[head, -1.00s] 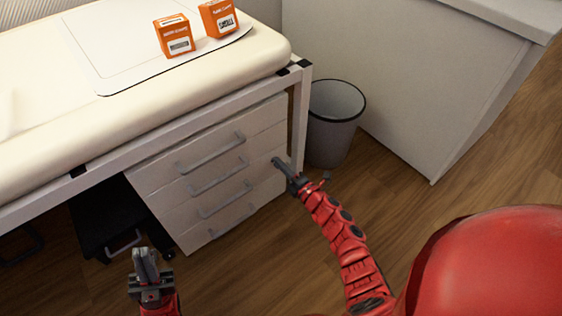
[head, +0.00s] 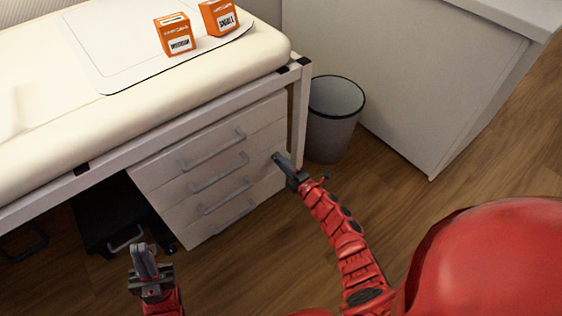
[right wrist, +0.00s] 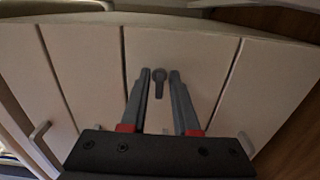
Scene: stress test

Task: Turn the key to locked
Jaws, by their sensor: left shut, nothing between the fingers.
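In the right wrist view a small dark key (right wrist: 159,80) sits in the pale front of the drawer cabinet (right wrist: 90,65). Its rounded end is up in the picture and its narrow part points down. My right gripper (right wrist: 160,78) is open, with one fingertip on each side of the key and a gap on both sides. My left gripper (head: 144,255) is shut and empty, low in front of the cabinet.
A padded table (head: 200,75) stands over the cabinet, with two orange boxes (head: 175,36) on it. A grey bin (head: 334,125) stands right of the cabinet. Drawer handles (head: 222,178) stick out from the front. Wooden floor (head: 240,270) is open between my arms.

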